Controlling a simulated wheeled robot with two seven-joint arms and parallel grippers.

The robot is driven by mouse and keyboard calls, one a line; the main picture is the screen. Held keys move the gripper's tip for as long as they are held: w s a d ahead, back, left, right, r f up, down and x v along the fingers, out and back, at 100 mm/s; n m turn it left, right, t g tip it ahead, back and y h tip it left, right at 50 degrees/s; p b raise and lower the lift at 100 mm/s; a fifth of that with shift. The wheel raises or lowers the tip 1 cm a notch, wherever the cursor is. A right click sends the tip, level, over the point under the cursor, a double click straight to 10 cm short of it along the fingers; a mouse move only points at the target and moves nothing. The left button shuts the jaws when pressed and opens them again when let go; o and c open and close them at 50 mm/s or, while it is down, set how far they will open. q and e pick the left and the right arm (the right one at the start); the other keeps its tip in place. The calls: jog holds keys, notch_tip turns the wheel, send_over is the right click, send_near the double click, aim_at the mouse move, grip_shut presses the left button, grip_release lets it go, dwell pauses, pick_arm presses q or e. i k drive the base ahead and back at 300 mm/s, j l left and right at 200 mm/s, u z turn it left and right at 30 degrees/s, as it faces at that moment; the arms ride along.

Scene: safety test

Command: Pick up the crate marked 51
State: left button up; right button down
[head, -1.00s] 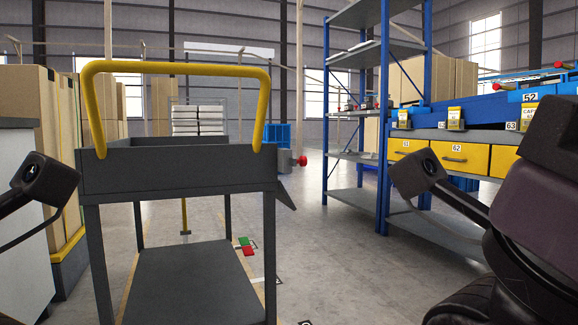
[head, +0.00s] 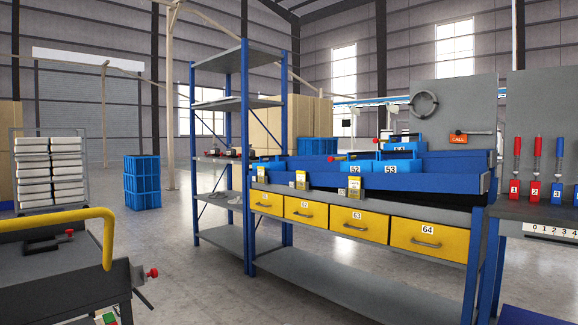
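No label that I can read as 51 shows. Blue crates marked 52 (head: 355,168) and 53 (head: 391,167) stand in the long blue tray (head: 425,184) on top of the workbench. Another blue crate (head: 407,139) sits higher behind them; its label is too small to read surely. A further blue crate (head: 268,168) is at the tray's left end, partly hidden behind the shelf post, with no readable number. Neither of my grippers is in view.
Yellow drawers (head: 358,222), one marked 64, line the bench front. A blue-posted shelf rack (head: 222,237) stands left of it. A grey cart with a yellow handle (head: 108,240) is at the lower left. Stacked blue crates (head: 142,183) stand behind. Floor (head: 205,285) between cart and bench is clear.

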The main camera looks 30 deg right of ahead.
aim_at(276, 165)
jog(key=i+l+z, duration=0.35)
jog(key=i, duration=0.45)
jog(key=i+l+z, duration=0.1)
jog(key=i+z, duration=0.25)
jog(key=i, duration=0.45)
jog(key=i+j+z, duration=0.1)
jog(key=i+z, duration=0.3)
jog(key=i, duration=0.4)
jog(key=i+j+u, duration=0.25)
jog(key=i+j, duration=0.3)
jog(key=i, duration=0.1)
